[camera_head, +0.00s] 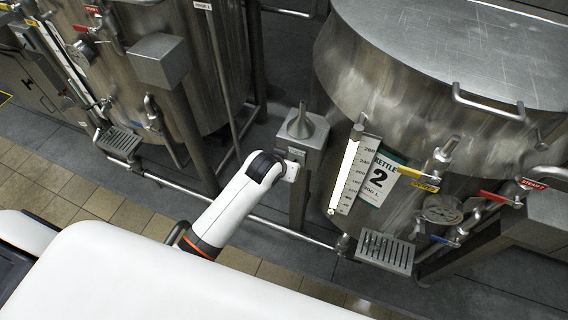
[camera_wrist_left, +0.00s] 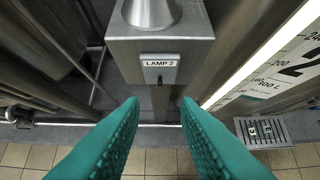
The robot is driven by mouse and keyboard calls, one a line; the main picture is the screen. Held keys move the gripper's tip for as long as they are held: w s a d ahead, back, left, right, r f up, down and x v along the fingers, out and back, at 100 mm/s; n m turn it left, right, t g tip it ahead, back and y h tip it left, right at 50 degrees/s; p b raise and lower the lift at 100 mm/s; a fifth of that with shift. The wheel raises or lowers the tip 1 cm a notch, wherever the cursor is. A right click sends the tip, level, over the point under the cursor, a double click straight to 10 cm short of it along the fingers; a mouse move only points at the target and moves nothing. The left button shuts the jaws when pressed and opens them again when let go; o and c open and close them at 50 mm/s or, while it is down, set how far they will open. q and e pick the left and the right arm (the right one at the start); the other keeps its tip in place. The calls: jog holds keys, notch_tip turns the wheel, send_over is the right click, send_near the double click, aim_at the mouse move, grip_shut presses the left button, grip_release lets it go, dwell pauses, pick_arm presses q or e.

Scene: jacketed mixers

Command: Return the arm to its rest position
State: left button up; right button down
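My left arm (camera_head: 232,205) reaches up from the lower left in the head view, its wrist in front of a grey metal post box. The left gripper's fingers are hidden in the head view. In the left wrist view the left gripper (camera_wrist_left: 158,103) shows two teal fingers, apart with nothing held between them. Past the fingertips is the box (camera_wrist_left: 160,25) with a "LAMP 2" label (camera_wrist_left: 161,64) and a small dark toggle (camera_wrist_left: 159,82) below it. I cannot tell whether the fingers touch the toggle. My right gripper is in neither view.
Kettle 2 (camera_head: 420,95), with a level scale (camera_head: 356,172), red and yellow valve handles and a drain grate (camera_head: 385,252), stands right of the post. Another steel vessel (camera_head: 215,50) stands left. A horizontal pipe (camera_head: 275,228) runs low along the front.

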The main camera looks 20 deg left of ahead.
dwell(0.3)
pick_arm(q)
jog(key=s+a+f+g+b, duration=0.15)
jog(key=s+f, duration=0.35)
jog(key=f, duration=0.5)
jog(key=s+f+m+g+b, duration=0.15)
jog(key=s+f, duration=0.25)
jog(key=f, duration=0.5)
jog(key=s+a+f+n+b, duration=0.1)
jog(key=s+f+b, duration=0.3)
jog(key=f, duration=0.6)
jog(key=s+a+f+g+b, duration=0.1)
jog(key=s+f, duration=0.5)
jog(key=s, duration=0.4)
jog(key=s+a+f+m+g+b, duration=0.1)
jog(key=s+f, duration=0.5)
jog(key=s, duration=0.4)
jog(key=s+a+f+g+b, duration=0.1)
jog(key=s+f+b, duration=0.1)
jog(key=s+f, duration=0.5)
jog(key=s, duration=0.3)
jog(key=shift+s+a+g, duration=0.3)
jog(key=shift+s+g, duration=0.1)
jog(key=shift+m, duration=0.35)
